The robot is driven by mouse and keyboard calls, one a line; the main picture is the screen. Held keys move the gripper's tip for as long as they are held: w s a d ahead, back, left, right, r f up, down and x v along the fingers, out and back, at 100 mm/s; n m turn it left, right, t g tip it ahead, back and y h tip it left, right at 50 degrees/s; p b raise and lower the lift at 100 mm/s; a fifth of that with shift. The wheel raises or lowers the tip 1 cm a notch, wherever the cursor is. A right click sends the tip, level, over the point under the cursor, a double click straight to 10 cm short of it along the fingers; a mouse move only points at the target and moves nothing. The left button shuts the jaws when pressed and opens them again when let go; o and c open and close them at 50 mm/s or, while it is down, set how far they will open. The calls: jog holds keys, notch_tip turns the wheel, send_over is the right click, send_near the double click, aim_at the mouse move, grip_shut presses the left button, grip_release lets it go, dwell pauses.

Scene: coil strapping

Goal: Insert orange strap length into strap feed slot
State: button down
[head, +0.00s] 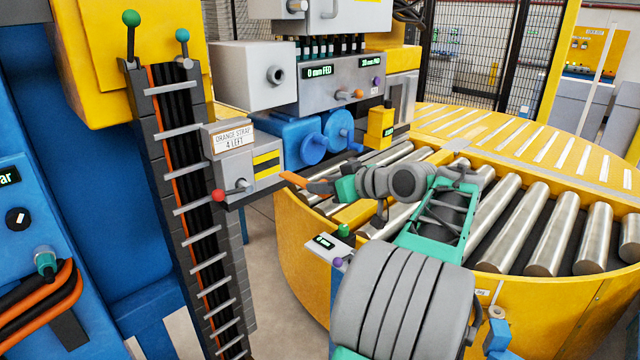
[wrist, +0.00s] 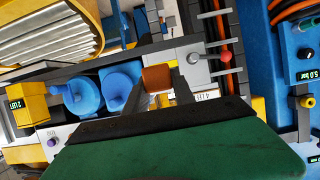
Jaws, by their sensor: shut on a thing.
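My gripper (head: 312,186) is in the middle of the head view, shut on an orange strap length (head: 292,178). The strap's orange end points left, toward the grey box with the yellow-and-black panel (head: 266,163), apart from it in this view. In the wrist view the orange strap (wrist: 157,78) shows as a short block at the fingertips; the rest of it is hidden. The feed unit (head: 335,88) reads "0 mm FED", with blue rollers (head: 337,131) below it. I cannot make out the feed slot itself.
A tall rack (head: 196,200) holds black and orange straps, beside a label (head: 233,138) reading "ORANGE STRAP 4 LEFT". A red-tipped lever (head: 218,195) sticks out near it. A yellow roller turntable (head: 300,240) lies below and right of my gripper. A blue cabinet (head: 30,240) stands at left.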

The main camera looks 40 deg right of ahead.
jog(key=shift+w+r, duration=0.1)
jog(key=shift+w, duration=0.15)
jog(key=shift+w+a, duration=0.1)
jog(key=shift+w, duration=2.4)
jog(key=shift+w, duration=0.1)
jog(key=shift+w, duration=0.9)
jog(key=shift+w+a+p, duration=0.2)
jog(key=shift+w+p, duration=1.25)
jog(key=shift+w, duration=3.95)
jog(key=c, duration=1)
grip_release()
jog(key=shift+o, duration=0.2)
jog(key=shift+s, duration=0.15)
